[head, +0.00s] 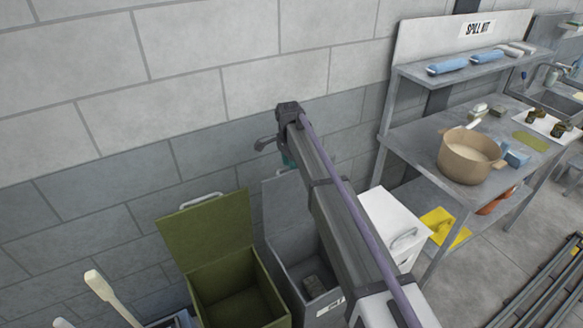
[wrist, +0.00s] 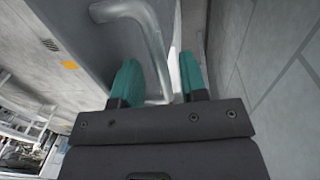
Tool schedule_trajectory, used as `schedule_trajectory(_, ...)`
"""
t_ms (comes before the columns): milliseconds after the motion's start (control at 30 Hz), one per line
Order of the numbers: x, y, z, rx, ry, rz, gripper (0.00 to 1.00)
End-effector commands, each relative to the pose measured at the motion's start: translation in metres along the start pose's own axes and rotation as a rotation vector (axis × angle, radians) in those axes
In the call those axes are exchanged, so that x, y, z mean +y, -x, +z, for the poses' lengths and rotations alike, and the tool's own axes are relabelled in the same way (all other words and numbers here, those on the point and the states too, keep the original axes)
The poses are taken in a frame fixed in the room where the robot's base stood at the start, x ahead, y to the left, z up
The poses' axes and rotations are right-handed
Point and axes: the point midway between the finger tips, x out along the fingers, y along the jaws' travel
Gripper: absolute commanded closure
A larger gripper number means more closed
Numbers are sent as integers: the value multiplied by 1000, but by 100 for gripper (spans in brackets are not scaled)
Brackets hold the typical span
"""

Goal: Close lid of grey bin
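The grey bin (head: 283,260) stands against the wall with its lid (head: 280,205) raised, leaning back toward the wall. My arm crosses in front and hides part of the bin and lid. A small dark block (head: 313,285) shows inside it. In the wrist view, a bent grey metal handle (wrist: 152,38) sits on a flat grey panel (wrist: 75,30), seemingly the lid. My gripper (wrist: 158,65) has its two teal fingers apart, and the lower end of the handle shows between them. Contact cannot be told. In the head view, a teal fingertip (head: 289,160) shows near the lid's top edge.
A green bin (head: 240,300) with its lid up stands left of the grey bin. A white bin (head: 385,225) with a shut lid stands right. A metal bench (head: 400,150) holds a tan pot (head: 468,155). The wall is close behind the gripper.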

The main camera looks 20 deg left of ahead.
Motion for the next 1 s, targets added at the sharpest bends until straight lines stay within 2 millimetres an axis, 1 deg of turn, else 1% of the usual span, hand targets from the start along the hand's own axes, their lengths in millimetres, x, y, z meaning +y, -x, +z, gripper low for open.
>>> schedule_trajectory(33, 0, 1, 0, 0, 0, 0, 60)
schedule_trajectory(400, 0, 1, 0, 0, 0, 0, 96)
schedule_trajectory(467, 0, 1, 0, 0, 0, 0, 100)
schedule_trajectory(833, 1, 1, 0, 0, 0, -1, 100)
schedule_trajectory(1000, 8, -1, 0, -1, 0, -22, 100)
